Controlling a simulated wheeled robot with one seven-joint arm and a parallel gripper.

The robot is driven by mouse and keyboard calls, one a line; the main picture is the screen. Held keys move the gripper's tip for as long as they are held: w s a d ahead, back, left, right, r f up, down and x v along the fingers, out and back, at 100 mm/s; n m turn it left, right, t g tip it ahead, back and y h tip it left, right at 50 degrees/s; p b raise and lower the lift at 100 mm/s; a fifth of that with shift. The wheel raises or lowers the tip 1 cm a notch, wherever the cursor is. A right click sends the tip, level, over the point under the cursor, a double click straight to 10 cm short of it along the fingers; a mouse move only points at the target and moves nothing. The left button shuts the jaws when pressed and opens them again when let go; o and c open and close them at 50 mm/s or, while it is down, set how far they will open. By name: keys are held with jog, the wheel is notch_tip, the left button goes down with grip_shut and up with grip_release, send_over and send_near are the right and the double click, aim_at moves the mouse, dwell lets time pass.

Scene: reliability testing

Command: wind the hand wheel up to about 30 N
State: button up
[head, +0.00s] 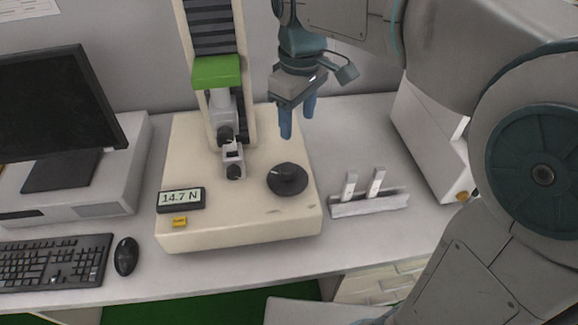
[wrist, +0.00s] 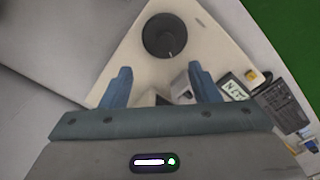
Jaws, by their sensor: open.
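The dark round hand wheel (head: 287,179) lies on the right part of the cream base of the test stand (head: 240,222). It also shows in the wrist view (wrist: 164,36), beyond the fingertips. The small display (head: 181,199) on the base's front left reads 14.7 N. My gripper (head: 298,122) is open, with two blue fingers pointing down. It is above and behind the wheel, apart from it, with nothing between the fingers (wrist: 158,85). The stand's grips (head: 233,158) sit left of the wheel, below the green crosshead (head: 216,71).
A rack with two pale specimens (head: 368,202) stands right of the base. A white box (head: 428,125) is farther right. A monitor (head: 62,110), keyboard (head: 55,261) and mouse (head: 126,256) are at left. The stand's column rises left of my gripper. The space above the wheel is clear.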

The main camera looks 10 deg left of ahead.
aim_at(288, 167)
jog(key=shift+n, duration=0.4)
jog(key=f, duration=0.4)
jog(key=a+f, duration=0.1)
jog(key=f, duration=0.4)
jog(key=a+f+b, duration=0.1)
jog(key=f, duration=0.4)
jog(key=shift+w+f, duration=0.2)
jog(key=c, duration=1)
